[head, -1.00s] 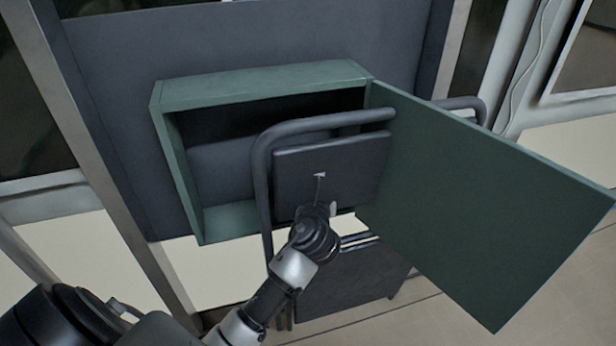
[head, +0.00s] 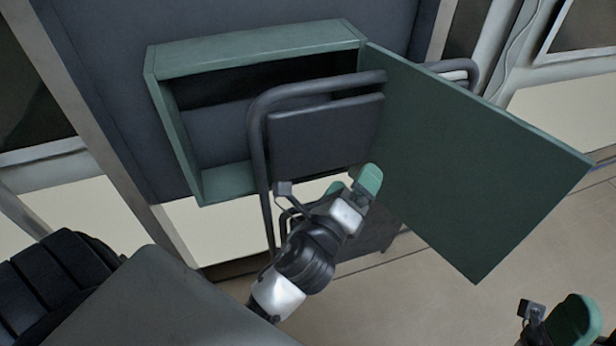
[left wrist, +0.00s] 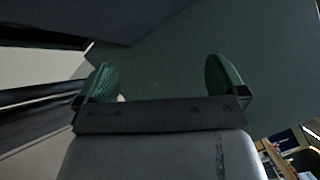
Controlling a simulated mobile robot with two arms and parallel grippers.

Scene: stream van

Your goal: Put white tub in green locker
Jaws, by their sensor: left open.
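The green locker (head: 255,52) hangs on the dark wall panel in the head view. Its door (head: 480,170) stands wide open to the right. The part of the inside that shows is dark, and I see nothing in it. My left gripper (head: 352,184) is open and empty, below the locker and in front of the door's lower left edge. In the left wrist view, its two green fingers (left wrist: 160,76) are spread apart, with a plain greenish surface beyond. My right gripper (head: 558,322) shows only partly at the bottom right corner. I see no white tub in either view.
A dark chair (head: 325,135) with a tubular frame stands in front of the locker and hides part of its opening. The floor (head: 400,300) is clear at the lower right. Shelf-like clutter (left wrist: 287,145) shows at the left wrist view's lower right.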

